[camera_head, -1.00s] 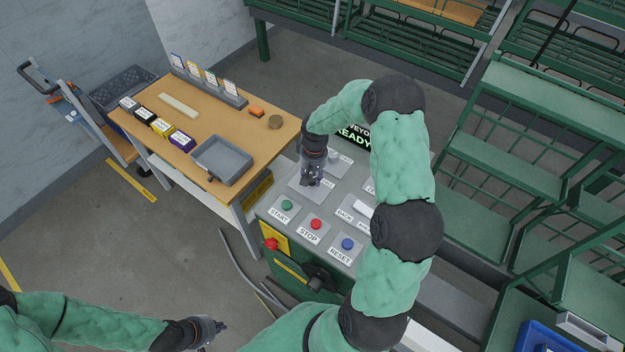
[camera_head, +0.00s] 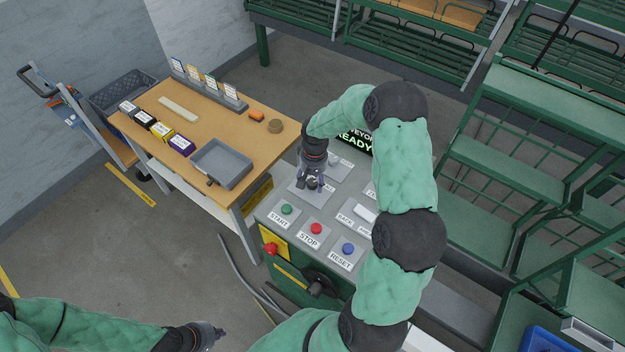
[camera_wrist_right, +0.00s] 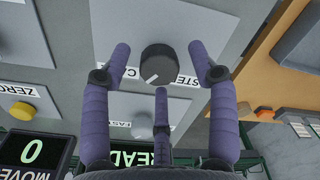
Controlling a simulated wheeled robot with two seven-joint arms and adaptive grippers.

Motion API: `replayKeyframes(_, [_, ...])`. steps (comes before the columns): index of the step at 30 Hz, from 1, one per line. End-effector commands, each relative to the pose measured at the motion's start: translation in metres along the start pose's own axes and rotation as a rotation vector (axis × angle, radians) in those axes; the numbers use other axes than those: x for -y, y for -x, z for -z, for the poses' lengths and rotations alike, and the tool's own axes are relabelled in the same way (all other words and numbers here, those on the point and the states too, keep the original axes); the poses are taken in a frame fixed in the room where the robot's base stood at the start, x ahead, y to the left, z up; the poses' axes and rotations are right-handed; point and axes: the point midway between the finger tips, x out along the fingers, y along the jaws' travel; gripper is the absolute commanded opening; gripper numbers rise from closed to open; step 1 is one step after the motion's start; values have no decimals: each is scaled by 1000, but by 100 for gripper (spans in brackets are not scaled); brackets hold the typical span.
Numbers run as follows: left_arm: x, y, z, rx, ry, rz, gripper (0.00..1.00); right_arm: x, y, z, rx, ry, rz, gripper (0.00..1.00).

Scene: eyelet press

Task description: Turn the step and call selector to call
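The selector is a round black knob (camera_wrist_right: 158,62) on a light plate, seen in the right wrist view. A white mark shows on its lower left side. The label to its left is partly hidden and starts with C; the label to its right (camera_wrist_right: 187,81) reads STE, cut off by a finger. My right gripper (camera_wrist_right: 160,70) is open, its purple fingers spread on both sides of the knob and below it, with gaps visible. In the head view, my right gripper (camera_head: 312,184) points down over the panel and hides the knob. My left gripper (camera_head: 216,330) is low at the left, away from the panel.
The panel has green START (camera_head: 286,209), red STOP (camera_head: 316,228) and blue RESET (camera_head: 348,248) buttons. A READY display (camera_head: 354,139) stands behind it. A wooden table with a grey tray (camera_head: 222,163) is to the left. My right arm covers the panel's right side.

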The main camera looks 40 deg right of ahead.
Motion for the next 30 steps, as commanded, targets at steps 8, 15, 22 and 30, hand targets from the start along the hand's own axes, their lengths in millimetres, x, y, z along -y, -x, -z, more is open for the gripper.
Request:
replayKeyframes(8, [0,0,0,0,0,0,0,0,3,0,0,1,-1,60])
replayKeyframes(15, [0,0,0,0,0,0,0,0,36,1,-4,1,0,60])
replayKeyframes(22, [0,0,0,0,0,0,0,0,82,1,-3,0,0,60])
replayKeyframes(30, [0,0,0,0,0,0,0,0,114,0,0,1,0,60])
